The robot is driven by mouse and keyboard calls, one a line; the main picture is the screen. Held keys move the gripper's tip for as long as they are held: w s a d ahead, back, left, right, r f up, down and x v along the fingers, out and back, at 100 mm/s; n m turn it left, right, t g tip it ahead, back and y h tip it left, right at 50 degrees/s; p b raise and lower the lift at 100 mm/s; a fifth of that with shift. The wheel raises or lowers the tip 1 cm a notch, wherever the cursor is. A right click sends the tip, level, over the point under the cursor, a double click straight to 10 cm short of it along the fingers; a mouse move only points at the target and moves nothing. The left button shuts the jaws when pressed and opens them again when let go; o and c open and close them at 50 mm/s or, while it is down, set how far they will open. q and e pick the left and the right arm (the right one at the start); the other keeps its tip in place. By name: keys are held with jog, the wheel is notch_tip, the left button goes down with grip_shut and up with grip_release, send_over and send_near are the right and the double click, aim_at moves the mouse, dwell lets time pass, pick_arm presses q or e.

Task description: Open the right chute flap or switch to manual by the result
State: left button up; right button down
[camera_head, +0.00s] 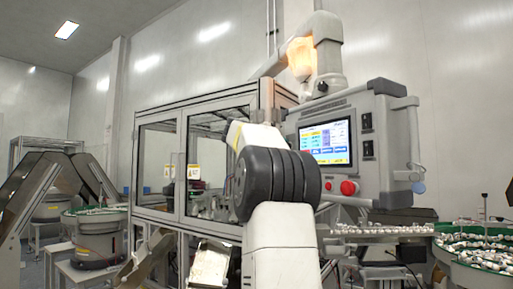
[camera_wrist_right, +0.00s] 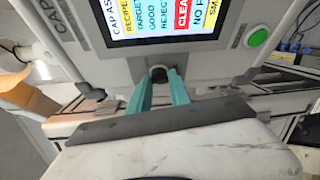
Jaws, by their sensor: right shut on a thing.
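The control panel (camera_head: 372,140) has a lit screen (camera_head: 326,142), and my arm stands in front of its lower left part. In the right wrist view the screen (camera_wrist_right: 165,22) is close and tilted, with a red field reading "CLEA…". My right gripper (camera_wrist_right: 161,82) has its two teal fingers closed around a dark knob (camera_wrist_right: 159,71) just below the screen. In the head view this gripper is hidden behind my arm. The knob's setting cannot be read. My left gripper is not in view. No chute flap can be made out clearly.
A green button (camera_wrist_right: 258,38) sits right of the screen in the wrist view. A red button (camera_head: 348,187) is on the panel. The glazed machine enclosure (camera_head: 158,160) stands left of my arm. A green-rimmed bowl of caps (camera_head: 490,250) is at the right.

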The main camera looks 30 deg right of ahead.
jog(key=n+g, duration=0.1)
jog(key=n, duration=0.1)
jog(key=n+g+y, duration=0.1)
jog(key=n, duration=0.2)
jog(key=shift+w+r+y, duration=0.1)
jog(key=shift+w+y, duration=0.05)
jog(key=shift+y, duration=0.15)
jog(key=shift+n+g, duration=0.3)
jog(key=shift+g, duration=0.1)
jog(key=c, duration=1.5)
grip_release()
jog(key=shift+a+r, duration=0.1)
jog(key=shift+a, duration=0.05)
jog(key=v, duration=0.7)
jog(key=shift+a, duration=0.25)
